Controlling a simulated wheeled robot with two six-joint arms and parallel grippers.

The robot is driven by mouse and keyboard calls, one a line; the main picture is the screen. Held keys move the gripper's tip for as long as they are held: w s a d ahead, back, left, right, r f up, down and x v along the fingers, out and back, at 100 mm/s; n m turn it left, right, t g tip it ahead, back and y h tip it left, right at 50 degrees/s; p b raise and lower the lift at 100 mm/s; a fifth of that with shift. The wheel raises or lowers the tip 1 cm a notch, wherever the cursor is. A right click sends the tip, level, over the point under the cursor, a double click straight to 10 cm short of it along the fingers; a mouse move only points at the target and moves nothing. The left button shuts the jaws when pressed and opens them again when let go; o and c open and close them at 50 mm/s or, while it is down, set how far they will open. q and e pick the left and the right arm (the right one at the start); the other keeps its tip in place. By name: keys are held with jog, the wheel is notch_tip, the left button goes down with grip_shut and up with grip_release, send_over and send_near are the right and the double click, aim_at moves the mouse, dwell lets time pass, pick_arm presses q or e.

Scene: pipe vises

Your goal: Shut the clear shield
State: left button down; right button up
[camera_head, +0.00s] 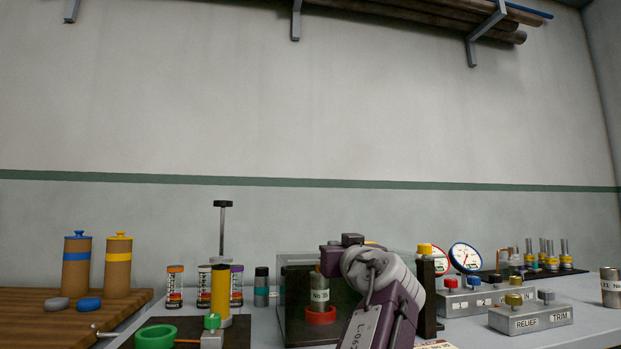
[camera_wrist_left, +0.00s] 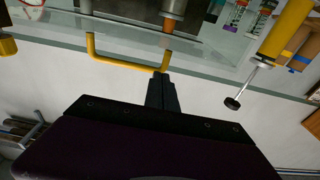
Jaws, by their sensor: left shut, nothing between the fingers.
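The clear shield (camera_head: 299,262) is a see-through panel with dark edges around a dark-based stand in the middle of the bench. My left arm covers much of it, and I cannot tell its exact angle. In the left wrist view the shield's yellow U-shaped handle (camera_wrist_left: 125,60) sticks out from the clear panel (camera_wrist_left: 62,22). My left gripper (camera_wrist_left: 161,78) is shut and empty, its tips close to the handle's right end; I cannot tell if they touch. In the head view my left gripper (camera_head: 345,241) is at the shield's top. My right gripper is not in view.
Behind the panel a labelled grey cylinder (camera_head: 319,288) stands in a red ring (camera_head: 320,315). A yellow column with a tall black-topped rod (camera_head: 221,290) stands to the left. Dial gauges (camera_head: 464,257) and a RELIEF/TRIM box (camera_head: 530,316) stand to the right.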

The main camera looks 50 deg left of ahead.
pick_arm(q)
notch_tip(320, 180, up, 5)
jog(key=p, duration=0.5)
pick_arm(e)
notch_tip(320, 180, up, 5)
pick_arm(q)
jog(key=s+d+f+b, duration=0.4)
jog(key=d+b, duration=0.1)
jog(key=d, duration=0.3)
jog(key=shift+s+d+f, duration=0.2)
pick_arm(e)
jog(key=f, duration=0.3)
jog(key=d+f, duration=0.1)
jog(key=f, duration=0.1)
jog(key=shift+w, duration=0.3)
